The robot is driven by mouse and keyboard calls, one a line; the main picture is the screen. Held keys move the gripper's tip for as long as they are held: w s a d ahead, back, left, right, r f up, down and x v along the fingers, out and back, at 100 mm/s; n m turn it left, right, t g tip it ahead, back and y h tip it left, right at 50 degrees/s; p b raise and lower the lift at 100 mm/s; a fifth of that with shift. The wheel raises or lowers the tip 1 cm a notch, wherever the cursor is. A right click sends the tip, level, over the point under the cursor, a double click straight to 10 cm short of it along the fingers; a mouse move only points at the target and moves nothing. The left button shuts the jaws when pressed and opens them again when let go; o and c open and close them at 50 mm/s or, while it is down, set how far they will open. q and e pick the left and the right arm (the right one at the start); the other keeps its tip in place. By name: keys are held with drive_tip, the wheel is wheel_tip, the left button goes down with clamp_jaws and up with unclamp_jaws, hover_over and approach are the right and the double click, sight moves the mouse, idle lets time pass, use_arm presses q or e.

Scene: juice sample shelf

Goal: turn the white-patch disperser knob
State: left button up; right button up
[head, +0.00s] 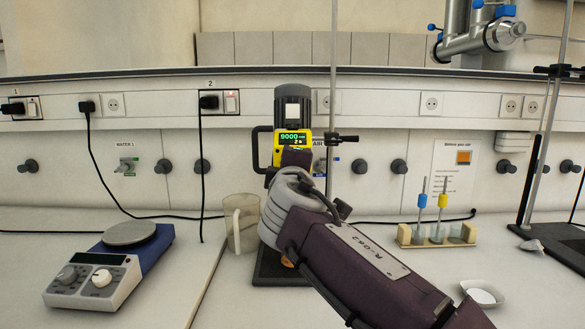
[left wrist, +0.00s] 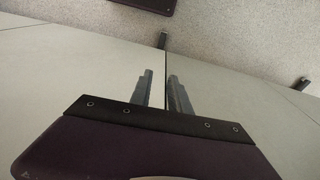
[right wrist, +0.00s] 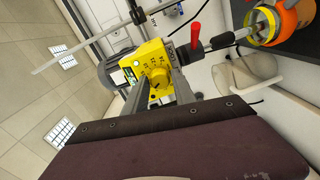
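The disperser (head: 279,150) stands upright at the centre, with a yellow body, a dark motor bearing a white patch (head: 292,113), and a green display reading 9000. Its dark-marked yellow knob (right wrist: 159,77) faces my right gripper in the right wrist view. My right gripper (right wrist: 161,78) is open, its fingers on either side of the knob; I cannot tell whether they touch it. In the head view my right arm hides the knob and the lower disperser. My left gripper (left wrist: 160,74) is slightly open and empty, and does not show in the head view.
A clear jug (head: 241,222) stands just left of the disperser, and a hotplate stirrer (head: 112,265) farther left. A tube rack (head: 437,234) and small white dish (head: 482,295) are to the right. A red-handled clamp (right wrist: 196,36) and orange-lidded vessel (right wrist: 280,20) are close to my right gripper.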

drive_tip(key=shift+o, duration=0.9)
drive_tip(key=s+b, duration=0.1)
drive_tip(key=s, duration=0.8)
drive_tip(key=shift+r, duration=0.15)
